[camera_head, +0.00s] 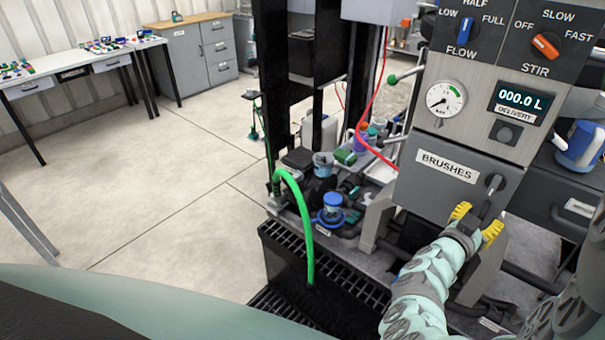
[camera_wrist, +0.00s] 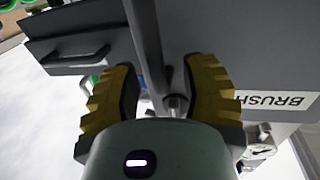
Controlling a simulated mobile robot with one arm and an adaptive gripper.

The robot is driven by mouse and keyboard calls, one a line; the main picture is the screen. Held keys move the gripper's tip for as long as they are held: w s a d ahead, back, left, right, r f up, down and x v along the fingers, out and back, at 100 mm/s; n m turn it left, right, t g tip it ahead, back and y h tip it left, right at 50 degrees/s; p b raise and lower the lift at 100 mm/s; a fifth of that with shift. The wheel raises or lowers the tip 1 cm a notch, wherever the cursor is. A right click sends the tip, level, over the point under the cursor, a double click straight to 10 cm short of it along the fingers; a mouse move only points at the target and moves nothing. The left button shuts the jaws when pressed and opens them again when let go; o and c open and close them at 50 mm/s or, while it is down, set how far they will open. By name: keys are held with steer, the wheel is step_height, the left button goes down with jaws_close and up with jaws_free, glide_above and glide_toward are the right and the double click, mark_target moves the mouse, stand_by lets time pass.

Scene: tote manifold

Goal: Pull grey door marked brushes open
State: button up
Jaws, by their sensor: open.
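The grey door (camera_head: 420,190) marked BRUSHES sits upright and looks closed on the front of the machine, below the gauge and display. Its lever handle (camera_head: 489,192) is near the right side of the door. My gripper (camera_head: 474,222) has yellow fingers and is at the lower end of the handle. In the wrist view, my gripper (camera_wrist: 163,75) is open, with the grey handle bar (camera_wrist: 146,40) running between its two fingers. I cannot tell whether either finger touches the bar. The door face (camera_wrist: 245,45) and part of its label also show there.
A control panel with blue FLOW (camera_head: 466,31) and orange STIR (camera_head: 545,46) knobs is above the door. A green hose (camera_head: 300,205) and a blue-capped part (camera_head: 332,205) are to the left. A dark drawer handle (camera_wrist: 75,57) shows in the wrist view. Open floor lies left.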

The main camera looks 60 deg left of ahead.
steer(key=shift+w, duration=0.1)
stand_by(0.3)
jaws_close()
stand_by(0.4)
